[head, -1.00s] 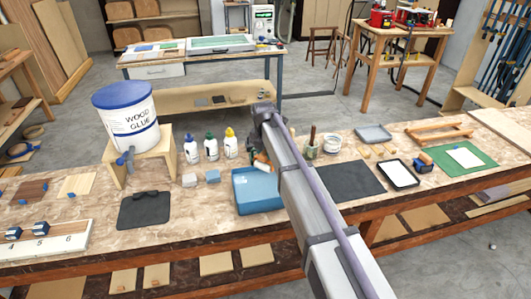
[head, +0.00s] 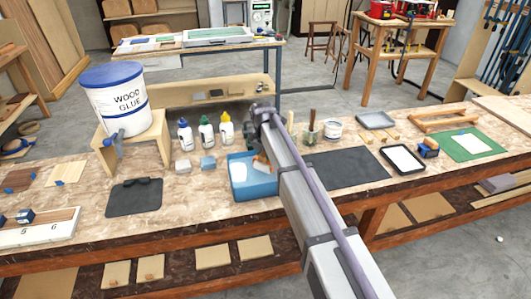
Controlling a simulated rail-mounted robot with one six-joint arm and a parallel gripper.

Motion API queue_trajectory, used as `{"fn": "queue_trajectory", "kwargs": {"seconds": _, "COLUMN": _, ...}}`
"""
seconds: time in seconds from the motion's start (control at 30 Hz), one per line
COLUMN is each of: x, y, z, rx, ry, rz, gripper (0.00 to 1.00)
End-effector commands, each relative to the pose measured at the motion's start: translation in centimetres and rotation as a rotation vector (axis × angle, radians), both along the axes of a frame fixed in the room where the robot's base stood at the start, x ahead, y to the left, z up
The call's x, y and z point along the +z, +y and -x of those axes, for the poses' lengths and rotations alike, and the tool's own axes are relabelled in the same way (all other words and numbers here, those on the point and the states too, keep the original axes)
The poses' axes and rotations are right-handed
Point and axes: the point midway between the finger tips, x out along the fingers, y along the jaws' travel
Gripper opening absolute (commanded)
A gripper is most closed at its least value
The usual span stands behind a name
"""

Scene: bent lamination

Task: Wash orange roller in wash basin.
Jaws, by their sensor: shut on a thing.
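The blue wash basin (head: 259,190) stands on the bench at the middle, left of my arm. The roller (head: 260,163), a small orange and white shape, is at the basin's back right, overlapping its opening. My gripper (head: 265,154) is shut on the roller, mostly hidden behind my arm. Whether the roller touches the basin's inside or the water cannot be told. A whitish patch shows inside the basin.
Three glue bottles (head: 205,134) and two small blocks (head: 208,162) stand left of the basin. A large wood glue bucket (head: 118,100) sits on a wooden stand. Right of my arm are a black mat (head: 345,167) and a white tray (head: 402,159).

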Motion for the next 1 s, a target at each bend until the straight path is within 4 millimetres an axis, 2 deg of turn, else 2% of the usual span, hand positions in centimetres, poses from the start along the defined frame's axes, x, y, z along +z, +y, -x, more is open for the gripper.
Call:
{"fn": "queue_trajectory", "kwargs": {"seconds": 0.03, "x": -1.3, "y": 0.0, "z": 0.0, "rx": 0.000, "ry": 0.000, "rz": 0.000, "gripper": 0.13}}
{"fn": "queue_trajectory", "kwargs": {"seconds": 0.2, "x": -2.3, "y": 0.0, "z": 0.0, "rx": 0.000, "ry": 0.000, "rz": 0.000, "gripper": 0.13}}
{"fn": "queue_trajectory", "kwargs": {"seconds": 0.6, "x": -2.2, "y": -0.2, "z": -0.1, "rx": -0.001, "ry": 0.000, "rz": 0.000, "gripper": 0.13}}
{"fn": "queue_trajectory", "kwargs": {"seconds": 0.9, "x": -2.2, "y": -2.7, "z": -0.8, "rx": -0.001, "ry": 0.000, "rz": 0.000, "gripper": 0.13}}
{"fn": "queue_trajectory", "kwargs": {"seconds": 1.0, "x": -2.2, "y": -2.9, "z": -0.9, "rx": 0.000, "ry": 0.000, "rz": 0.000, "gripper": 0.13}}
